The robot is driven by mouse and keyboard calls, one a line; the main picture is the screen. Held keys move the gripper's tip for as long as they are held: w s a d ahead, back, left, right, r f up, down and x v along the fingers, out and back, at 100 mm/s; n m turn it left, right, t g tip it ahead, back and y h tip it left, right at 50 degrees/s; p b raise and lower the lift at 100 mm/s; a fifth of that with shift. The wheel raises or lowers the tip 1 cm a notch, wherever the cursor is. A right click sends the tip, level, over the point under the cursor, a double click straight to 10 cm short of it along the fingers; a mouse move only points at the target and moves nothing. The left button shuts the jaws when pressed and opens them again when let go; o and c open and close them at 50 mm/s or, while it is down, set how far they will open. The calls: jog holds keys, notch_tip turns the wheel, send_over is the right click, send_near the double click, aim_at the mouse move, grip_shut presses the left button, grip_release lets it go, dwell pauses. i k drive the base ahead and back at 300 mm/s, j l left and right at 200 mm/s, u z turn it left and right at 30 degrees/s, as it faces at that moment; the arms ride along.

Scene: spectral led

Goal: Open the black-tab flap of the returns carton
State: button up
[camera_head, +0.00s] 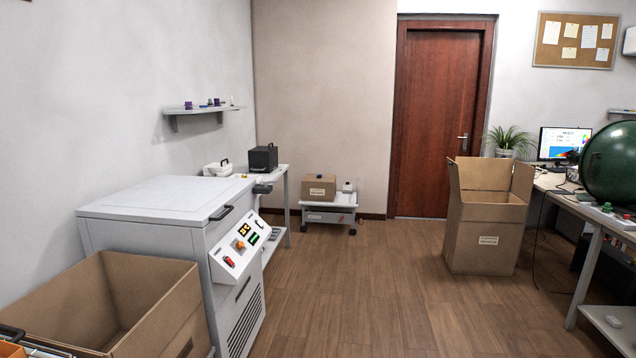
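Three cartons are in view, and their labels are too small to read, so I cannot tell which is the returns carton. A tall brown carton (487,237) stands on the floor at right, with flaps raised at its back and right and a white label on its front. A large brown carton (163,318) at the lower left is open at the top, with a small dark mark low on its right side. A small brown carton (319,188) looks closed on a low cart. I cannot make out a black tab on any flap for certain. My gripper is not in view.
A grey chest machine (165,204) with a control panel stands at left, beside a side table. The low cart (328,212) stands by the back wall. A desk (555,183) with a green sphere (609,163) is at right. The wooden floor between is clear.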

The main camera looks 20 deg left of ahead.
aim_at(318, 178)
jog(key=i+j+u, duration=0.2)
jog(key=i, duration=0.15)
jog(key=i+j+u, duration=0.15)
jog(key=i, duration=0.2)
jog(key=i+u, duration=0.45)
jog(key=i, duration=1.65)
jog(key=i+j, duration=0.1)
jog(key=i, duration=5.3)
